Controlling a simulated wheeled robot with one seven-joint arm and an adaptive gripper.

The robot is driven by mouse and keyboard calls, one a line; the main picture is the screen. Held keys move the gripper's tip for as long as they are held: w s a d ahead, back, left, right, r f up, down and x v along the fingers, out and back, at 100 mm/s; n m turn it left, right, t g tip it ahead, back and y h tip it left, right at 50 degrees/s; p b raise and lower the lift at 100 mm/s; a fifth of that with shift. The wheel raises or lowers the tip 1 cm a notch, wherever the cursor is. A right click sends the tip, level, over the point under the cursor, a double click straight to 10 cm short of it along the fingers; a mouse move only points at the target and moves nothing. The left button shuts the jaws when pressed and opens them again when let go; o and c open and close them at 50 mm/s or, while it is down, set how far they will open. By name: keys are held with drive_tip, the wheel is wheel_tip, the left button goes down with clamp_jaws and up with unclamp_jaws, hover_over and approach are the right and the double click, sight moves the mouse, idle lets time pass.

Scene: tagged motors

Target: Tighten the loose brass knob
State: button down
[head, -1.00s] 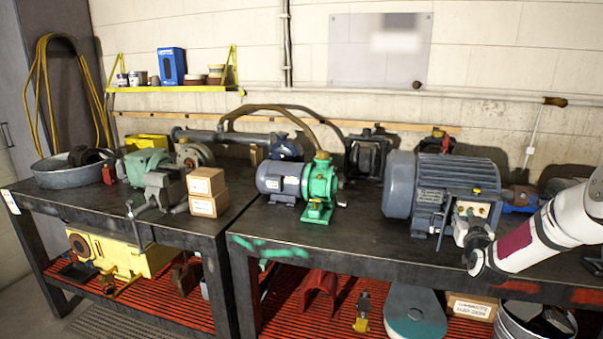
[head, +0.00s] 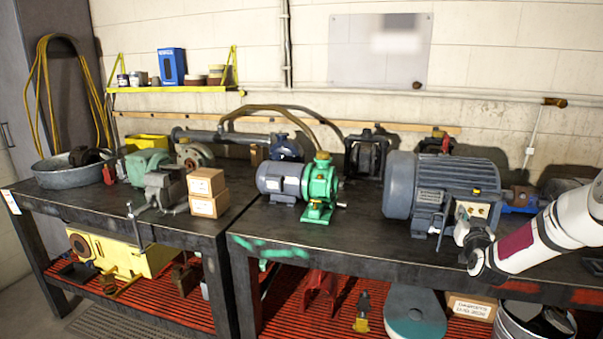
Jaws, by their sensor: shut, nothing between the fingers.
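The large blue-grey motor (head: 425,190) stands on the right bench. A small cream panel (head: 481,209) on its near right side carries small brass-coloured knobs, too small to tell which is loose. A yellow part (head: 477,190) shows just above the panel. My arm comes in from the right edge and bends up at its dark wrist. My gripper (head: 462,222) is at the panel's lower left, small and partly hidden by the wrist. It is shut and empty; I cannot tell whether it touches a knob.
A green pump (head: 321,190) with a grey motor stands left of the large motor. Two cardboard boxes (head: 208,193) sit on the left bench (head: 100,208). The right bench (head: 370,238) is clear along its front. A yellow shelf (head: 170,88) hangs on the wall.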

drive_tip(key=m+p, duration=0.1)
drive_tip(key=m, duration=0.8)
drive_tip(key=shift+m, duration=0.3)
drive_tip(key=c, duration=2.4)
unclamp_jaws()
drive_tip(key=c, duration=1.8)
unclamp_jaws()
drive_tip(key=shift+o, duration=0.2)
drive_tip(key=n+b, duration=0.2)
drive_tip(key=n, duration=0.9)
drive_tip(key=shift+b, duration=0.35)
